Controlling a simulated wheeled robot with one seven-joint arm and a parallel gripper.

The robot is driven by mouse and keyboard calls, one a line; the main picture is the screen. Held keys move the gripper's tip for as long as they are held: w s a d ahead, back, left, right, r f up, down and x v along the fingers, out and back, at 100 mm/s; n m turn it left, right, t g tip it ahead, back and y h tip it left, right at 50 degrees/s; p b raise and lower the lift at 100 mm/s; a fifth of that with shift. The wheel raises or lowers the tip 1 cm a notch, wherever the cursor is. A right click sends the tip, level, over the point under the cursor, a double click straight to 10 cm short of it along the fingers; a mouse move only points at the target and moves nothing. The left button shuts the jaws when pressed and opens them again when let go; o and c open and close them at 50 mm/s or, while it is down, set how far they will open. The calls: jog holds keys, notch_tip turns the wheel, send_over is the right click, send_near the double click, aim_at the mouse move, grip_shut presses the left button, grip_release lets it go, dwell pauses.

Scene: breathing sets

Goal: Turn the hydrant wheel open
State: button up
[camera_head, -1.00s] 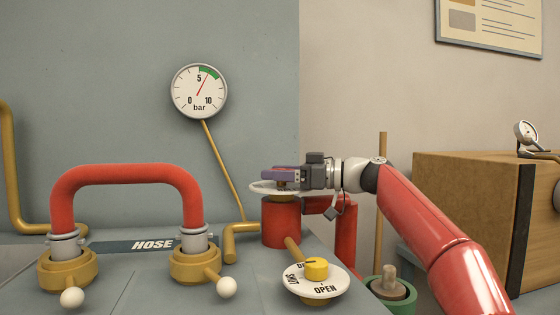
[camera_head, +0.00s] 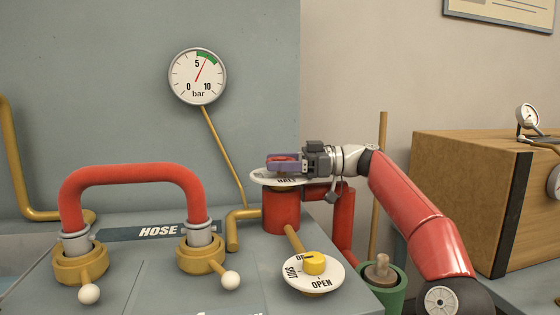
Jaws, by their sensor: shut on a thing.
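The hydrant is a red post (camera_head: 281,212) on the grey bench, with a white lettered disc (camera_head: 262,178) at its top. The lettering is partly hidden; it seems to read HALF. My gripper (camera_head: 284,160) reaches in from the right, level above the disc, and is shut on a red piece that appears to be the hydrant wheel (camera_head: 283,158). The jaws hide most of the wheel, so its turned angle cannot be told.
A yellow knob (camera_head: 314,264) sits on a SHUT/OPEN dial in front. A red hose (camera_head: 130,177) arches between two brass valves at left. The gauge (camera_head: 198,76) points a little above 5 bar. A wooden box (camera_head: 455,195) stands right.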

jog(key=o, duration=1)
jog(key=d, duration=0.7)
jog(key=shift+w+d+p, duration=0.35)
jog(key=shift+w+d, duration=0.05)
